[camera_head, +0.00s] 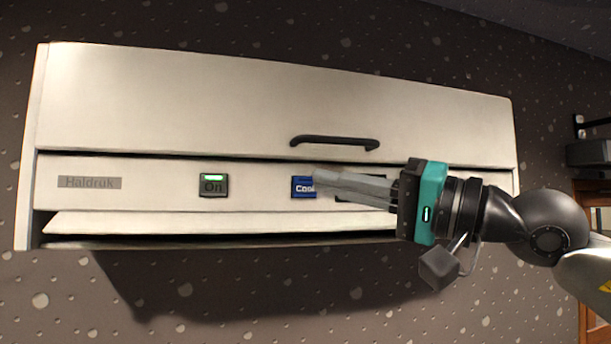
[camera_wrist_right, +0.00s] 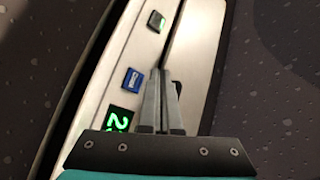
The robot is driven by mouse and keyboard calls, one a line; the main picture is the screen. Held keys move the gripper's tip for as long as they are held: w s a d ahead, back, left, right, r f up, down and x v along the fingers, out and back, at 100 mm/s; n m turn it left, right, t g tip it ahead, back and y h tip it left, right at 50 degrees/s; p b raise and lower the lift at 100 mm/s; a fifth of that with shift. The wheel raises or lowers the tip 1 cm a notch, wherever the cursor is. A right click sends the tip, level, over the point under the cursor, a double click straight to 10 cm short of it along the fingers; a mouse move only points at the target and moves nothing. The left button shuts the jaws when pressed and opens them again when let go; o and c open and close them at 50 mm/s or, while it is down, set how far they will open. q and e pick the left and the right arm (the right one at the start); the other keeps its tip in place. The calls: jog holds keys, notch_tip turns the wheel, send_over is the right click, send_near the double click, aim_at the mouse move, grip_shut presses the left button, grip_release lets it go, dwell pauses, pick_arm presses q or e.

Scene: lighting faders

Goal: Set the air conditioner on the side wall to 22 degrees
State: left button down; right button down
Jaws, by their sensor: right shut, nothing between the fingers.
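The white air conditioner (camera_head: 270,105) hangs on the wall and fills much of the head view. Its front strip has an "On" button (camera_head: 213,186) with a green light and a blue mode button reading "Cool" (camera_head: 303,187). My right gripper (camera_head: 316,174) is shut and empty, its fingertips at the blue button's upper right; I cannot tell whether they touch the panel. The fingers mostly hide the dark display in the head view. In the right wrist view, the display (camera_wrist_right: 118,120) shows a green 2; the rest is cut off by my gripper (camera_wrist_right: 162,78). My left gripper is not in view.
A dark handle (camera_head: 334,141) sticks out from the upper cover, just above my fingers. A lower flap (camera_head: 200,223) stands slightly out below the strip. Dark and wooden furniture (camera_head: 592,190) shows at the far right edge.

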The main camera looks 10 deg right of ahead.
aim_at(295, 181)
jog(key=shift+w+a+p, duration=0.1)
jog(key=shift+w+p, duration=0.65)
jog(key=shift+w, duration=1.5)
jog(key=shift+w, duration=0.1)
jog(key=shift+w, duration=0.3)
jog(key=shift+w, duration=0.35)
dwell(0.8)
jog(key=shift+s, duration=0.1)
jog(key=shift+s+b, duration=0.55)
jog(key=shift+s, duration=0.15)
